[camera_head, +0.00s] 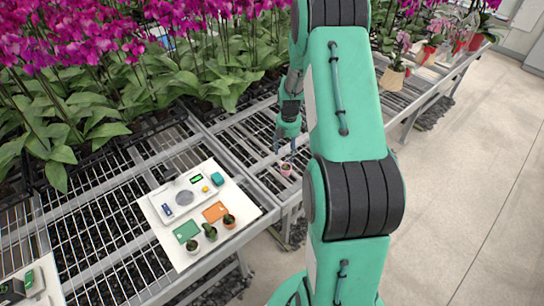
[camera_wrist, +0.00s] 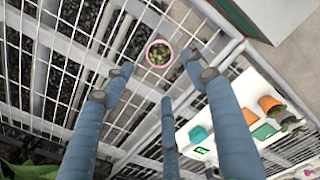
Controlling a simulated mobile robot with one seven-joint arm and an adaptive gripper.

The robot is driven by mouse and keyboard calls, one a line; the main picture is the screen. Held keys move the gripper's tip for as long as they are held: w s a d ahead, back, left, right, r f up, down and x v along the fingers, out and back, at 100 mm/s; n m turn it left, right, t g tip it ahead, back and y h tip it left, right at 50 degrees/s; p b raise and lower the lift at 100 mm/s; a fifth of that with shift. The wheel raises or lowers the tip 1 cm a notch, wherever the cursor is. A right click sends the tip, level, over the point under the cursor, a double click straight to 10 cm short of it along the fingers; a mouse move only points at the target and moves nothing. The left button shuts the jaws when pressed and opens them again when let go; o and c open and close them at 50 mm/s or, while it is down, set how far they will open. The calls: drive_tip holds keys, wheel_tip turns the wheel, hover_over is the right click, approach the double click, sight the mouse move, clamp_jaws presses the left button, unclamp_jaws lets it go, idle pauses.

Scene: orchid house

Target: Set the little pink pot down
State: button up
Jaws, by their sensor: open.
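The little pink pot (camera_head: 286,169), with a small green plant in it, stands on the wire mesh bench (camera_head: 245,140) to the right of the white board. In the wrist view the pot (camera_wrist: 159,63) appears upright on the mesh, just beyond my fingertips. My gripper (camera_head: 286,150) is above the pot, fingers pointing down. In the wrist view my gripper (camera_wrist: 166,82) has its three blue fingers spread wide, with nothing between them. The pot looks apart from the fingers.
A white board (camera_head: 164,233) holds a scale (camera_head: 184,198), a green card (camera_head: 187,231), an orange card (camera_head: 215,212) and several small potted plants (camera_head: 210,231). Purple orchids (camera_head: 70,40) crowd the bench behind. Mesh around the pot is clear; the bench edge is close by.

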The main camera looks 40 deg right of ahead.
drive_tip(key=s+a+r+m+t, duration=0.15)
drive_tip(key=a+r+m, duration=0.25)
drive_tip(key=a+r, duration=0.9)
drive_tip(key=s+a+r+m+t, duration=0.1)
drive_tip(key=s+a+r+m, duration=0.2)
drive_tip(key=a+r, duration=1)
drive_tip(key=s+a+r+m+t, duration=0.1)
drive_tip(key=s+a+r+m, duration=0.1)
drive_tip(key=s+a+r, duration=0.2)
drive_tip(key=s+a+r+m+t, duration=0.1)
drive_tip(key=s+a+r+m, duration=0.2)
drive_tip(key=s, duration=0.6)
drive_tip(key=s+a+r+m+t, duration=0.1)
drive_tip(key=s+a+r+m, duration=0.2)
drive_tip(key=s+a+r, duration=0.3)
drive_tip(key=shift+s+a+r, duration=0.2)
drive_tip(key=shift+s+r, duration=0.1)
drive_tip(key=shift+s, duration=0.55)
drive_tip(key=shift+f, duration=0.15)
